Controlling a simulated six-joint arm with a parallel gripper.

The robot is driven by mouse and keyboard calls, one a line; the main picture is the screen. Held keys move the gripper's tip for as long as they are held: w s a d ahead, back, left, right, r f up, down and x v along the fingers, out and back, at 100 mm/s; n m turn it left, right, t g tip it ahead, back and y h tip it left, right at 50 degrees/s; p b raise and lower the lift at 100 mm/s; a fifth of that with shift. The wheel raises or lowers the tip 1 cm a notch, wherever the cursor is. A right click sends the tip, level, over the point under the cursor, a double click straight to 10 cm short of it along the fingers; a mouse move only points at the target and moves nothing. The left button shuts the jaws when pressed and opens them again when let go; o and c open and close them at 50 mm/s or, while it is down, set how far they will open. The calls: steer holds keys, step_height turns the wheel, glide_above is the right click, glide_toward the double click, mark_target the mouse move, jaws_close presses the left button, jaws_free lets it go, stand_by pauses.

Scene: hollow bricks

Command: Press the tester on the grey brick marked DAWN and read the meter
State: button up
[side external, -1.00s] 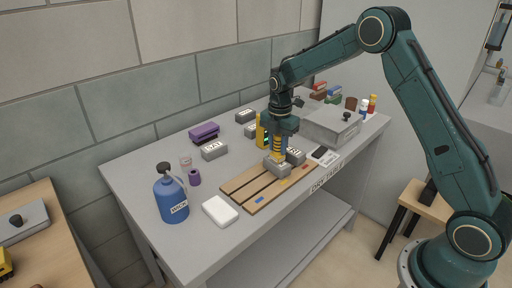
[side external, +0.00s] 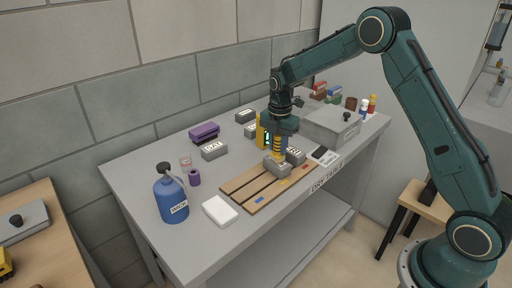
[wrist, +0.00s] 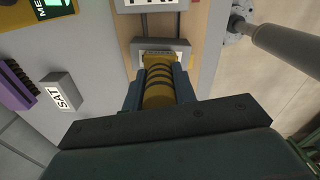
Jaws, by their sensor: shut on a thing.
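My gripper (side external: 280,138) is shut on the yellow tester (side external: 277,146), which has dark rings and also shows between the fingers in the wrist view (wrist: 158,88). The tester is upright, with its lower end at the top of a grey brick (side external: 277,169) on the wooden slats. That brick's label is mostly hidden by the tester in the wrist view, so I cannot read it. The yellow meter (side external: 261,132) stands just behind my gripper with a lit green display. In the wrist view the meter (wrist: 30,8) is cut off at the top, its reading not legible.
Another labelled grey brick (side external: 296,156) sits close on the right. A brick marked SAT (wrist: 62,92), a purple object (side external: 204,131), a blue bottle (side external: 171,197) and a white block (side external: 220,211) stand to the left. A grey box (side external: 332,127) is at right.

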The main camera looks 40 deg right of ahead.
mark_target(278, 135)
steer(key=shift+r, duration=3.5)
steer(key=shift+a+m, duration=0.1)
steer(key=shift+m, duration=0.2)
steer(key=s+a+r+m, duration=0.1)
steer(key=a+m, duration=0.3)
steer(key=m, duration=0.7)
steer(key=s+a+r+m, duration=0.2)
steer(key=s+a+m, duration=0.2)
steer(key=m, duration=0.7)
steer(key=shift+a+m, duration=0.2)
steer(key=shift+m, duration=0.2)
